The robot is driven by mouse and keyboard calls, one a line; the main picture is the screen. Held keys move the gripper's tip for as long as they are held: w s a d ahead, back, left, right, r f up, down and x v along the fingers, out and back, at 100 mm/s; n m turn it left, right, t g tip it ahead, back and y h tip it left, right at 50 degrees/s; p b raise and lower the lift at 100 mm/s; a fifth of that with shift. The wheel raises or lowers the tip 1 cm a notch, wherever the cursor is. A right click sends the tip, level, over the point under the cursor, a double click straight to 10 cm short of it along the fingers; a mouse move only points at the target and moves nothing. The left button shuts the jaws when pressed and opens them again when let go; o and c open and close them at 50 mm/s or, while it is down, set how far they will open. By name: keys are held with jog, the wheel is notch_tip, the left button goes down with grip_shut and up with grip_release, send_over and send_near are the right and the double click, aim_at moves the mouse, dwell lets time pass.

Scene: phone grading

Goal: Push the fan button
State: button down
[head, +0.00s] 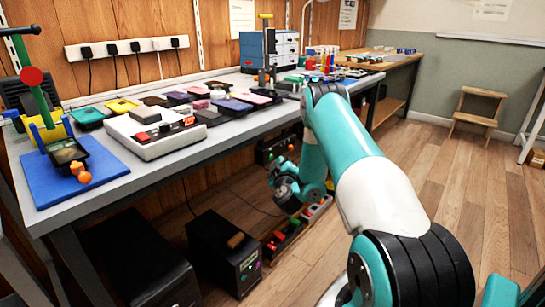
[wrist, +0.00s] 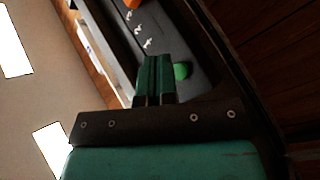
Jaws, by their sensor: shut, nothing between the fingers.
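In the wrist view my gripper (wrist: 153,62) has its two green fingers together, with nothing between them. The fingertips lie over a dark grey panel (wrist: 172,42). A rounded green button (wrist: 182,71) shows just right of the fingers; I cannot tell whether they touch it. An orange part (wrist: 131,4) is at the top edge, with small white marks (wrist: 148,43) on the panel. I cannot tell which control is the fan button. In the head view my arm reaches below the bench, and its fingers cannot be made out. A dark control box (head: 275,148) with coloured parts hangs under the bench there.
The bench (head: 190,150) carries several phones, trays and a white device (head: 155,140). On the floor below stand a black box (head: 225,250) and a low strip (head: 285,240) with red and green parts. A wooden step stool (head: 478,112) stands far right.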

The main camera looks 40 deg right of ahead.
jog(key=p, duration=0.2)
jog(key=shift+w+r+p, duration=0.15)
jog(key=shift+w+p, duration=0.15)
dwell(0.4)
jog(key=shift+w+p, duration=0.5)
jog(key=shift+p, duration=0.85)
dwell(0.8)
jog(key=shift+s+b, duration=0.45)
jog(key=shift+s, duration=0.45)
jog(key=shift+f, duration=0.2)
jog(key=s+b, duration=0.5)
jog(key=s, duration=0.1)
jog(key=shift+d, duration=0.25)
